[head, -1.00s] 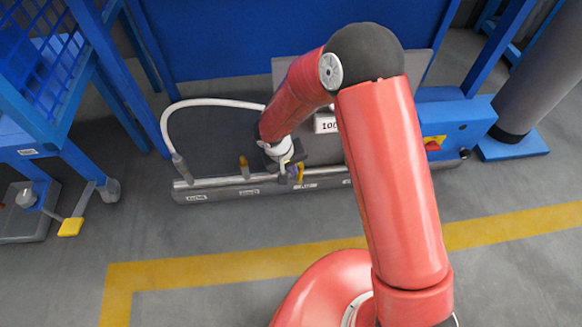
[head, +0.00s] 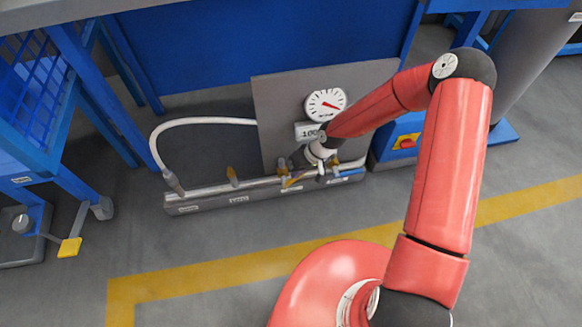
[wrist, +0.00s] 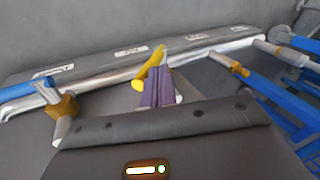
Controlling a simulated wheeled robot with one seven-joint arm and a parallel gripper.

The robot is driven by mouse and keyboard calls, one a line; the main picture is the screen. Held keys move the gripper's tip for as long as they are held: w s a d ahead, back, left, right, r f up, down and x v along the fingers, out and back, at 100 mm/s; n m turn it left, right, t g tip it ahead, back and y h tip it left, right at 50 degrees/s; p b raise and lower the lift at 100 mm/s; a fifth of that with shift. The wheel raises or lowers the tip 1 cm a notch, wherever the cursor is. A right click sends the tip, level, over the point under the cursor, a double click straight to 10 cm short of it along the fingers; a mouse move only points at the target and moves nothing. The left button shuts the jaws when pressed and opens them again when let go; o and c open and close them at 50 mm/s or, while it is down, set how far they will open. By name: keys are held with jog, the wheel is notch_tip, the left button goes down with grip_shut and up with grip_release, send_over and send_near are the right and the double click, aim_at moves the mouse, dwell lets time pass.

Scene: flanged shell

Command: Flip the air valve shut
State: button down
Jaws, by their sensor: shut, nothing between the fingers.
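The pipe manifold (head: 215,188) lies low on the floor with labelled valves along it; the labels are too small to read, so I cannot tell which is the air valve. A yellow lever (head: 294,180) stands at the middle valve, slanting across the pipe in the wrist view (wrist: 150,68). A blue lever (head: 350,173) lies along the pipe at the right end, on a brass valve (wrist: 64,105). A brass valve stub (head: 232,176) stands further left. My gripper (head: 319,176) is shut and empty, its purple fingers (wrist: 160,90) right beside the yellow lever; contact is unclear.
A grey back panel carries a round gauge (head: 325,104) and a number plate (head: 309,132) behind the pipe. A white hose (head: 195,121) loops at the left end. A blue box with a red knob (head: 405,142) stands at right. Blue cart legs (head: 75,200) stand left; the front floor is open.

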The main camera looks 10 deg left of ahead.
jog(key=d+f+y+b, duration=0.1)
jog(key=w+d+f+g+y, duration=0.1)
jog(key=y, duration=0.1)
jog(key=shift+d+f+y+b, duration=0.2)
jog(key=shift+y+b, duration=0.1)
jog(key=shift+b, duration=0.1)
jog(key=shift+w+d+f+g+y+b, duration=0.25)
jog(key=shift+d+f+y+b, duration=0.45)
jog(key=shift+b, duration=0.5)
jog(key=shift+w+d+f+g+y+b, duration=0.15)
jog(key=shift+d+f+g+y+b, duration=0.35)
jog(key=shift+f+b, duration=0.55)
jog(key=shift+f+b, duration=0.1)
jog(key=shift+b, duration=0.2)
notch_tip(320, 180, up, 5)
jog(key=p, duration=0.3)
jog(key=w+d+r, duration=0.2)
jog(key=d+r, duration=0.1)
jog(key=d, duration=0.6)
